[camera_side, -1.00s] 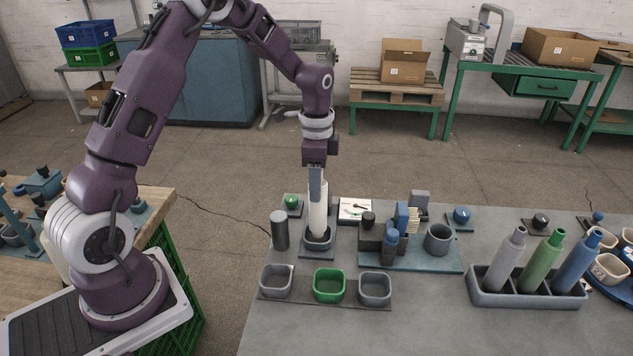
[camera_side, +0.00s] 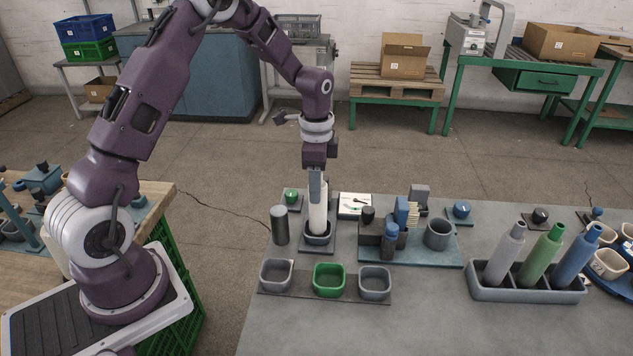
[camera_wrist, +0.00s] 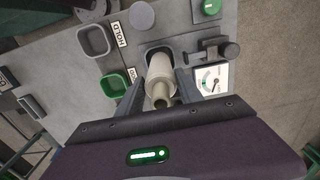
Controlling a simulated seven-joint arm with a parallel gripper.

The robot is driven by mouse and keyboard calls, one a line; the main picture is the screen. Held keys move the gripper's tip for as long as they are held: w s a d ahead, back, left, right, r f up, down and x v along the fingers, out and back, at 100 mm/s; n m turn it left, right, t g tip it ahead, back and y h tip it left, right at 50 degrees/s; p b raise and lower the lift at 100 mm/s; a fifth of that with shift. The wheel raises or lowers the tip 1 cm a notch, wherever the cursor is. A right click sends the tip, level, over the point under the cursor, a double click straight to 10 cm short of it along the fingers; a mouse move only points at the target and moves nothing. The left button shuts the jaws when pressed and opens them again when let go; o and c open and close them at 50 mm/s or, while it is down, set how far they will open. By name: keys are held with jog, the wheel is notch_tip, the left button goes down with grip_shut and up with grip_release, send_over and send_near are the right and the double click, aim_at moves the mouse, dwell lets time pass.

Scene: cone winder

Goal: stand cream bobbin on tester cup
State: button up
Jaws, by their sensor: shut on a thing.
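The cream bobbin (camera_side: 318,212) stands upright in the side view, its foot at the grey tester cup (camera_side: 319,239). My gripper (camera_side: 316,192) is shut on the bobbin's upper part from above. In the wrist view the bobbin (camera_wrist: 160,76) lies between the two fingers of my gripper (camera_wrist: 166,90), its narrow neck towards the camera. The cup's rim (camera_wrist: 150,47) shows around the bobbin's far end. The bobbin's foot is hidden inside the cup, so I cannot tell whether it touches the bottom.
A dark cylinder (camera_side: 279,226) stands left of the cup. A gauge (camera_side: 354,206) and a block of brushes and tools (camera_side: 398,232) are at its right. Square cups, one green (camera_side: 328,281), sit in front. A rack (camera_side: 525,289) of grey, green and blue bobbins stands at right.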

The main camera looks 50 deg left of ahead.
jog(key=shift+f, duration=0.15)
jog(key=o, duration=1.3)
jog(key=shift+o, duration=0.2)
notch_tip(320, 180, up, 7)
jog(key=shift+r, duration=0.1)
